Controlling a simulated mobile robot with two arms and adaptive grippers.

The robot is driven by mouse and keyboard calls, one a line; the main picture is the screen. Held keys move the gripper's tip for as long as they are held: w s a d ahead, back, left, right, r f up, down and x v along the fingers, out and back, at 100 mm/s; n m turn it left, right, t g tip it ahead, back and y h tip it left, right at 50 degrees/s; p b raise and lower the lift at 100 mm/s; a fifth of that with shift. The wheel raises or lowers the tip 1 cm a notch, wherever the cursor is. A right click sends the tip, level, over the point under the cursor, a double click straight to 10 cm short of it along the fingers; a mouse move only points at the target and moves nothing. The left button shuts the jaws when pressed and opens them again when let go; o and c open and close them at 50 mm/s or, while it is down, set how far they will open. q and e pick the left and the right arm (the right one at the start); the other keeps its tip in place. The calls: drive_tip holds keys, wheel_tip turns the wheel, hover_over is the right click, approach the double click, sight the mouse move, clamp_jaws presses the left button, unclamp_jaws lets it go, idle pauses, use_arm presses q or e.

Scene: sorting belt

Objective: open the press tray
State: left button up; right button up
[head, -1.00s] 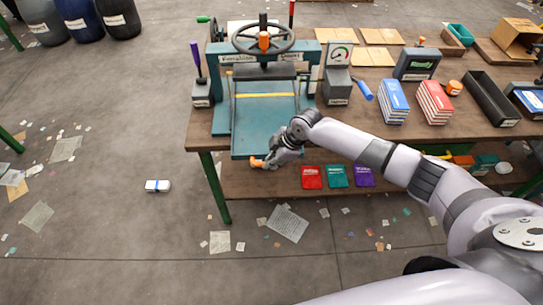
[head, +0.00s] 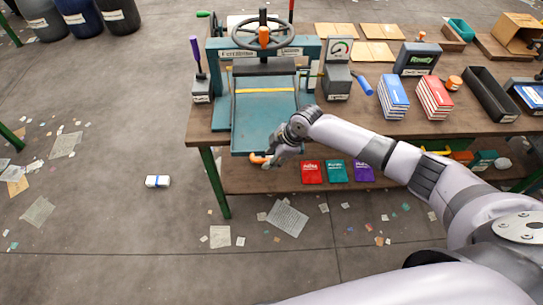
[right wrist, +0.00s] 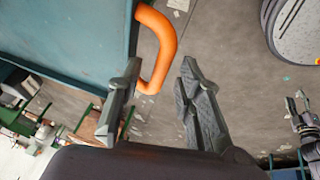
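The teal press tray (head: 264,138) juts out from under the press (head: 262,60), past the table's front edge. Its orange handle (head: 258,159) is at the tray's front; it also shows in the right wrist view as a curved orange bar (right wrist: 166,45) on the teal panel. My right gripper (head: 271,159) is beside the handle, at its right end. In the right wrist view my right gripper (right wrist: 160,75) is open, with the handle's near end between the spread fingertips. A dark jointed shape at that view's right edge may be my left gripper (right wrist: 298,104), too small to read.
The wooden table (head: 375,120) holds blue books (head: 394,98), red books (head: 434,98) and a black tray (head: 490,98) to the right. Red, teal and purple packets (head: 337,174) lie on the lower shelf. The floor before the table has scattered paper and a white block (head: 157,181).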

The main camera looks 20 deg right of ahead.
drive_tip(key=shift+d+r, duration=0.1)
drive_tip(key=shift+r, duration=0.15)
drive_tip(key=v, duration=1.1)
drive_tip(key=shift+s+r, duration=0.15)
drive_tip(key=shift+r, duration=0.05)
drive_tip(key=shift+d, duration=0.1)
